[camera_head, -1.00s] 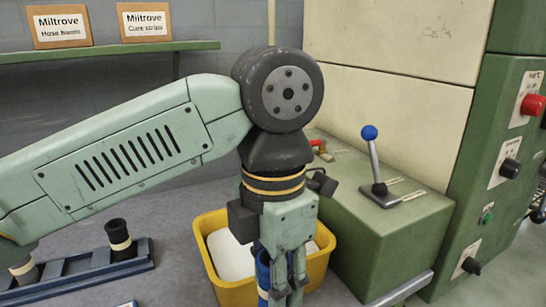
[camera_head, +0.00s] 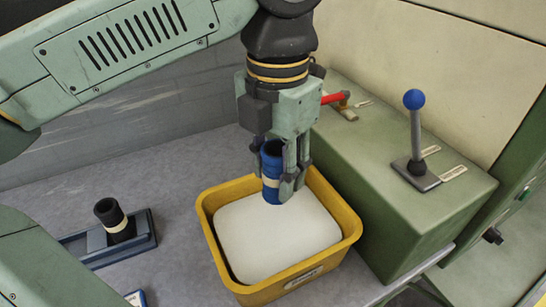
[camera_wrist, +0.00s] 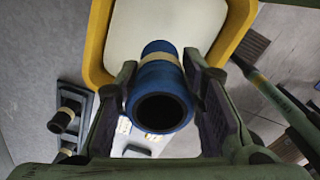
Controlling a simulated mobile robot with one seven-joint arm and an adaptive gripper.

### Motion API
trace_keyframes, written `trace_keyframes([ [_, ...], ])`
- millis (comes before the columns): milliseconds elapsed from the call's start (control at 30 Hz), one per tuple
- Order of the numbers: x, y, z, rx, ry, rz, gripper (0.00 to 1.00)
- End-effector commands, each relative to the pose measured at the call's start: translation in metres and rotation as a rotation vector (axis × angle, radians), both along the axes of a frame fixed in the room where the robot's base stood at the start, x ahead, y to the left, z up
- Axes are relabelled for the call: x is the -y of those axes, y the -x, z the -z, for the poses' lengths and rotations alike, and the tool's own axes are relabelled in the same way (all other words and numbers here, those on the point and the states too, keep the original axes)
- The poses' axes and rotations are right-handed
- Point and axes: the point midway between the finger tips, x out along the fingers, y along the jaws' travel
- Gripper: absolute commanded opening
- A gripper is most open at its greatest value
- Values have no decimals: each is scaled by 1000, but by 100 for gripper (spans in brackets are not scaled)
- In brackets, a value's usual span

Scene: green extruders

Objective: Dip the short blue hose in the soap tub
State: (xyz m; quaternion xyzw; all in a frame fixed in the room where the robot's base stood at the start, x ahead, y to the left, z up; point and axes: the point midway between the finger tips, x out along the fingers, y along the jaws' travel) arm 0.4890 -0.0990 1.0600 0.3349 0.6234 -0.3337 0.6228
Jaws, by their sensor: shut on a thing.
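The short blue hose (camera_head: 271,163) with a cream band is held upright in my gripper (camera_head: 283,182), which is shut on it. In the head view the hose is in front of the far part of the yellow soap tub (camera_head: 352,226); its lower end looks to be over or near the white soap (camera_head: 277,236). I cannot tell whether it touches the soap. In the wrist view the blue hose (camera_wrist: 160,97) shows its open dark end between the fingers, with the tub (camera_wrist: 97,40) beyond it.
A black hose (camera_head: 111,215) with a cream band stands in a dark blue rack (camera_head: 75,243) left of the tub. A green machine box (camera_head: 375,160) with a blue-knobbed lever (camera_head: 415,135) and a red handle (camera_head: 335,97) stands close on the right. Grey bench is clear between rack and tub.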

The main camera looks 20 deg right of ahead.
Motion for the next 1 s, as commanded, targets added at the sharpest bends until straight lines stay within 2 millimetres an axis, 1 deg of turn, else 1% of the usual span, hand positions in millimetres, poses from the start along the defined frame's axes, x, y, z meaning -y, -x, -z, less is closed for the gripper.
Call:
trace_keyframes([
  [267,0,0,29,-1,1,0,0],
  [800,0,0,94,0,0,0,0],
  [1000,0,0,113,-1,1,0,0],
])
